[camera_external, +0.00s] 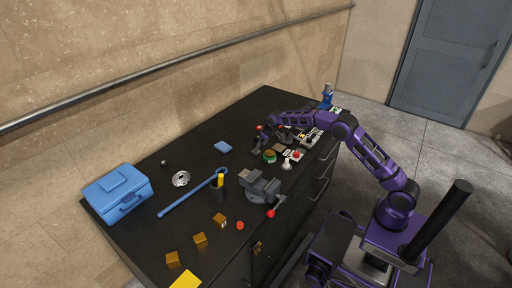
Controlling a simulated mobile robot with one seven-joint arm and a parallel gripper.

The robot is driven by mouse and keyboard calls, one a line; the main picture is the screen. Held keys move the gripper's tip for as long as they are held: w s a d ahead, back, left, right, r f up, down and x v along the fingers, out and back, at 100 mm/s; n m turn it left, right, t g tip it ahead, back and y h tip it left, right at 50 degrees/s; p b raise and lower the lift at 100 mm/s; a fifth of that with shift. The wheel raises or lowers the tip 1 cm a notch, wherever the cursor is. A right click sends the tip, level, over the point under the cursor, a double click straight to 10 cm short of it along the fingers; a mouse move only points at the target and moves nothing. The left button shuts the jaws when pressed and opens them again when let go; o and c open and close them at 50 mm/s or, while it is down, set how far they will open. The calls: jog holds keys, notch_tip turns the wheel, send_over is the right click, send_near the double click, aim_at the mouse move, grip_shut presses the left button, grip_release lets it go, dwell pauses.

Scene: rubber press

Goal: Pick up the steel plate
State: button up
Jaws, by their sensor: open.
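My gripper (260,145) is at the end of the purple arm, low over the far right part of the black bench (200,147). It is open, and I see nothing held in it. I cannot tell for certain which thing is the steel plate. A round silver disc (180,179) with holes lies flat at the bench's left, well apart from my gripper. A small flat brownish-grey square (280,147) lies just right of my gripper. Dark and grey parts crowd the area under my wrist, partly hidden by it.
A vise (259,188) with a red-tipped handle sits at the front edge. The bench is clear between disc and blue block (223,146).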

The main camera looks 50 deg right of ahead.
jog(key=x, duration=0.5)
jog(key=shift+w+r, duration=0.15)
jog(key=shift+w, duration=0.15)
grip_shut()
